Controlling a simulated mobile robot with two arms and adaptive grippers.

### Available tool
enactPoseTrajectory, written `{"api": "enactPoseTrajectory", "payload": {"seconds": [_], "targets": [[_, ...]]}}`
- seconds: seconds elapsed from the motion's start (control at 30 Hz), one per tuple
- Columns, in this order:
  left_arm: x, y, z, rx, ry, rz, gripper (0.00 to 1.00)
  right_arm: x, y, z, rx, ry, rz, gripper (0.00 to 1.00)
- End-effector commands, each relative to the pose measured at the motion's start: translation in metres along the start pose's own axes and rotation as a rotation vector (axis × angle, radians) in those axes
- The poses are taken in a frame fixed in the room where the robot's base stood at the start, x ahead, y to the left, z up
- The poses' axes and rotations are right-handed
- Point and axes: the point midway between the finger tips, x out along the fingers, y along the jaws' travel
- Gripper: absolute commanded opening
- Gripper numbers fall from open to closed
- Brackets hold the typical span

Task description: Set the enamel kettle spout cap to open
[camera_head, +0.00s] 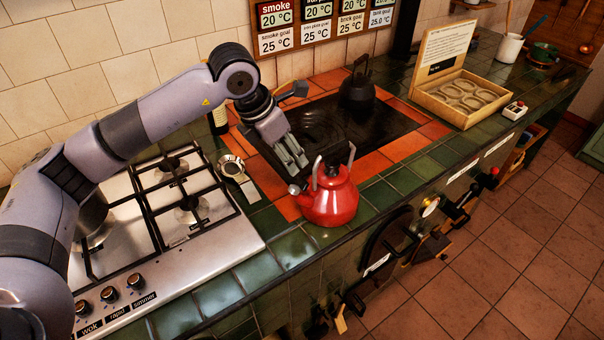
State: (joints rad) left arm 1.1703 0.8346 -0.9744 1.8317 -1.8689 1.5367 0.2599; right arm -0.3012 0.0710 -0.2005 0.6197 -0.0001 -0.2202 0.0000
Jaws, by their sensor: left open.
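The red enamel kettle (334,206) stands upright at the front edge of the tiled hearth, with grey handle brackets and a dark grip on top. Its spout points left, and a small grey spout cap (294,189) shows at the spout's tip. I cannot tell whether the cap is open or shut. My left gripper (295,165) is open and empty. It points downward, just above and behind the spout cap in the picture, and I cannot tell whether it touches the kettle. My right gripper is not in view.
A steel gas hob (215,217) lies to the left, with a small round metal item (231,167) beside it. A black kettle (358,93) stands on the dark hot plate (335,128) behind. A wooden box (436,103) is at the right. Green tiles right of the red kettle are clear.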

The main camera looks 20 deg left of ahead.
Motion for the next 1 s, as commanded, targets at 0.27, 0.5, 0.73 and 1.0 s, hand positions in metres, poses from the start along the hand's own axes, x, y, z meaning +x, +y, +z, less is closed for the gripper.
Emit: {"api": "enactPoseTrajectory", "payload": {"seconds": [0.27, 0.5, 0.73, 1.0], "targets": [[0.059, -0.001, 0.001, -0.001, 0.002, -0.003, 0.48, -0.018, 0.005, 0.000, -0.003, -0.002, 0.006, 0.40], [0.097, -0.001, 0.001, 0.000, 0.000, -0.003, 0.48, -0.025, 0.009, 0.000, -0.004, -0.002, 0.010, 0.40], [0.108, 0.000, 0.001, 0.000, -0.003, -0.001, 0.48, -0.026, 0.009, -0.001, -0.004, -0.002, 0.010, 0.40], [0.108, 0.000, 0.001, 0.001, -0.002, -0.001, 0.44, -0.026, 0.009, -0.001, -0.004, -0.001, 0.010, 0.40]]}}
